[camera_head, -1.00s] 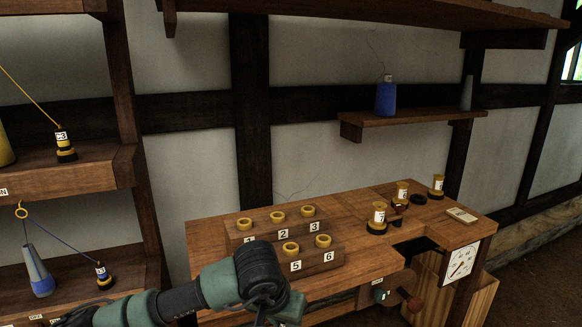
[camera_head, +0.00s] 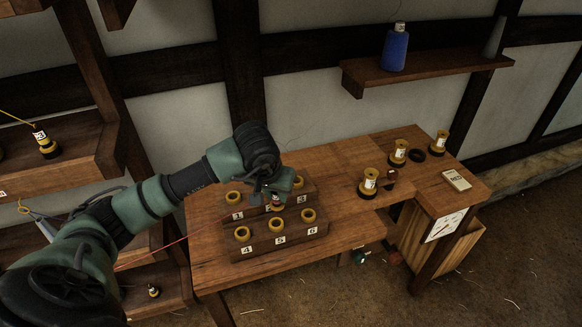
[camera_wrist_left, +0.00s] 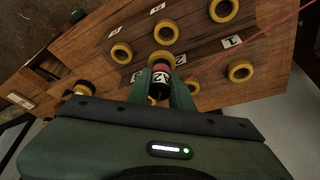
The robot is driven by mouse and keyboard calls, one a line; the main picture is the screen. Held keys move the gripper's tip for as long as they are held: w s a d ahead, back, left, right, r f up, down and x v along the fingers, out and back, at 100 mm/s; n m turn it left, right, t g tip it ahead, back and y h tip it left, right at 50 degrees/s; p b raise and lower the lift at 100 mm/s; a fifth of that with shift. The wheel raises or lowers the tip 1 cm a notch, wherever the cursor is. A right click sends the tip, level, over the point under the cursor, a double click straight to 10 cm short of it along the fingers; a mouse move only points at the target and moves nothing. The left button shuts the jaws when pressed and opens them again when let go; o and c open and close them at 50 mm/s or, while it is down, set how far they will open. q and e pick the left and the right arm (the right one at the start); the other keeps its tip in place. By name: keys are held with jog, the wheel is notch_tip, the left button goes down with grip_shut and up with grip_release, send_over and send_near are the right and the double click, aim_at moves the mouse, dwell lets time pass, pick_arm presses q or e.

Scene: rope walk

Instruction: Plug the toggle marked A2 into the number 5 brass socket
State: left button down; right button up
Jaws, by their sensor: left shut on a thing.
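My left gripper (camera_head: 277,194) is above the stepped wooden socket block and is shut on a toggle. In the left wrist view the toggle (camera_wrist_left: 160,80) is dark with a red end and a pale label that I cannot read clearly. It sits between the gripper's fingers (camera_wrist_left: 166,84), and a red cord (camera_wrist_left: 240,48) shows to its right. The number 5 brass socket (camera_head: 276,226) is in the front row, between 4 and 6, and looks empty. It also shows in the wrist view (camera_wrist_left: 166,32), just beyond the toggle. The gripper hides part of the back row in the head view.
Sockets 4 (camera_head: 242,234) and 6 (camera_head: 308,215) flank it closely. Several brass spools, including one nearby (camera_head: 369,184), stand to the right. A red cord (camera_head: 165,247) trails left. A yellow-and-black toggle (camera_head: 46,145) stands on the left shelf.

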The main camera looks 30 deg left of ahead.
aim_at(274, 208)
pick_arm(q)
jog(key=shift+w+a, duration=0.1)
jog(key=shift+w, duration=0.25)
jog(key=shift+s+f+b, duration=0.2)
jog(key=shift+s+b, duration=0.3)
jog(key=shift+s, duration=0.7)
jog(key=shift+f, duration=0.4)
jog(key=b+x, duration=0.2)
jog(key=x, duration=0.1)
jog(key=shift+d+f, duration=0.2)
jog(key=shift+d, duration=0.05)
jog(key=shift+f, duration=0.25)
jog(key=shift+s, duration=0.25)
pick_arm(e)
jog(key=f, duration=0.3)
jog(key=shift+s, duration=0.35)
pick_arm(q)
jog(key=shift+w, duration=0.15)
pick_arm(e)
jog(key=shift+w, duration=0.1)
pick_arm(q)
jog(key=shift+b, duration=0.7)
pick_arm(e)
jog(key=shift+f, duration=0.6)
pick_arm(q)
jog(key=shift+f+b, duration=0.55)
jog(key=shift+f, duration=0.05)
pick_arm(e)
jog(key=shift+f, duration=0.55)
